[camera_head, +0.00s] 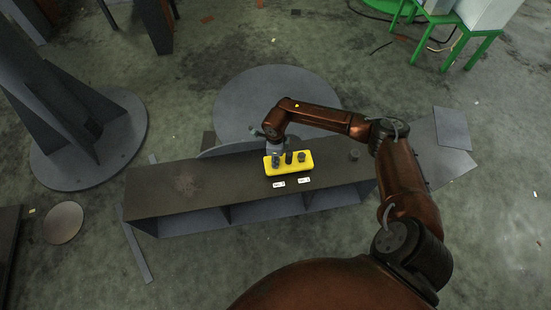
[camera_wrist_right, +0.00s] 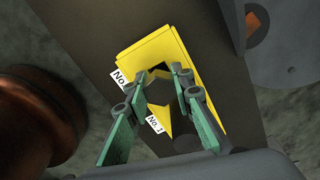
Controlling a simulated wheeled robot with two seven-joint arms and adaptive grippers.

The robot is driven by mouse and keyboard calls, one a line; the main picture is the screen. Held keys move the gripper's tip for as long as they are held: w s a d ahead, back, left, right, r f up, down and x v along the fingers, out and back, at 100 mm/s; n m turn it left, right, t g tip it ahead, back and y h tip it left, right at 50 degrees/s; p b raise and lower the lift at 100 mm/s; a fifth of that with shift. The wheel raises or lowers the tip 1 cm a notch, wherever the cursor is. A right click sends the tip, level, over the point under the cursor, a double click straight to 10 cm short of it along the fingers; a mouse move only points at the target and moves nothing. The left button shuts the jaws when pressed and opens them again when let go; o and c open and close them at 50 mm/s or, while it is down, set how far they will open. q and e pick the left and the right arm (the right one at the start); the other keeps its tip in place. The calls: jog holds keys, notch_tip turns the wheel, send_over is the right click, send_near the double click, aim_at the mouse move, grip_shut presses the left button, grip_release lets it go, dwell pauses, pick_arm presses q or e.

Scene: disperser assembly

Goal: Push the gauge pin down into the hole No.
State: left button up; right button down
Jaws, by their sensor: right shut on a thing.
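A yellow block (camera_head: 289,168) lies on the dark bench, with several dark cylindrical pieces standing at its top. White labels (camera_head: 304,180) lie along its near edge; one reads "No. 1" (camera_wrist_right: 154,124) in the right wrist view, the other (camera_wrist_right: 119,79) is partly covered. My right gripper (camera_head: 275,155) is over the left part of the block. In the wrist view its green fingers (camera_wrist_right: 160,80) are closed around a dark piece, taken as the gauge pin (camera_wrist_right: 158,91), at the block's top. How deep the pin sits cannot be told. My left gripper is out of view.
The bench (camera_head: 190,190) has open compartments in its front and a bare left half.

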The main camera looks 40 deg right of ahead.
jog(key=shift+f, duration=0.45)
jog(key=c, duration=1.6)
grip_release()
notch_tip(320, 180, up, 12)
jog(key=shift+r, duration=0.1)
